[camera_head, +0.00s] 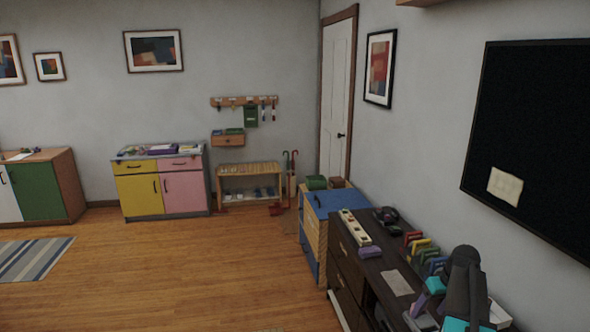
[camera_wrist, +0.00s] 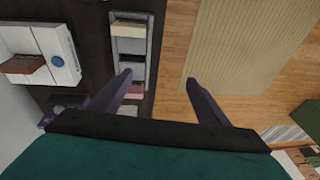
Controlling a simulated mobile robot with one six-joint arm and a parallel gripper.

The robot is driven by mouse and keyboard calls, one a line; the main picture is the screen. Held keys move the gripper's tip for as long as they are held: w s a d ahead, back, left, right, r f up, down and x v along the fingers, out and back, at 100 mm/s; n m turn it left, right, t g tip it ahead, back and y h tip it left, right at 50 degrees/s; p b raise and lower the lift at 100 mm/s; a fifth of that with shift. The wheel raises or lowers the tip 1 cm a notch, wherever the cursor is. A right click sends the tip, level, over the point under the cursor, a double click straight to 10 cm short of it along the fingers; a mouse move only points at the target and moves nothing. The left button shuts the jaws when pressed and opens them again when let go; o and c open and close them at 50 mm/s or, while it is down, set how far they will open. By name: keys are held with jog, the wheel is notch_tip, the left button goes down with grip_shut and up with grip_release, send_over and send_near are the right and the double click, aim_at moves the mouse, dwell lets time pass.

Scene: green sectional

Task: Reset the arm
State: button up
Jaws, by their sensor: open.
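My gripper (camera_wrist: 158,82) shows in the wrist view with its two dark purple fingers spread wide apart and nothing between them. Below the fingers are the edge of a dark surface and the wooden floor. In the head view my arm (camera_head: 462,285) is at the lower right, over the near end of the dark cabinet (camera_head: 348,269). The fingertips cannot be made out clearly there.
The dark cabinet carries a white power strip (camera_head: 354,228), several coloured upright items and a paper. A black wall screen (camera_head: 540,140) hangs close on the right. A blue-topped cabinet (camera_head: 328,203) stands beyond.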

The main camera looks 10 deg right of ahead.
jog(key=w+a+f+g, duration=0.1)
jog(key=a+f, duration=0.4)
jog(key=a, duration=0.7)
jog(key=a+f+g, duration=0.1)
jog(key=a+f, duration=0.4)
jog(key=a, duration=0.6)
jog(key=s+a+f+h, duration=0.1)
jog(key=s+a+f, duration=0.2)
jog(key=a, duration=0.6)
jog(key=s+a+f, duration=0.4)
jog(key=a, duration=0.5)
jog(key=s+f+g+b, duration=0.6)
jog(key=s+f+b, duration=0.4)
jog(key=s+f, duration=1.5)
jog(key=shift+s+a+f+n, duration=0.25)
jog(key=shift+s+f+n, duration=0.05)
jog(key=shift+f, duration=1.25)
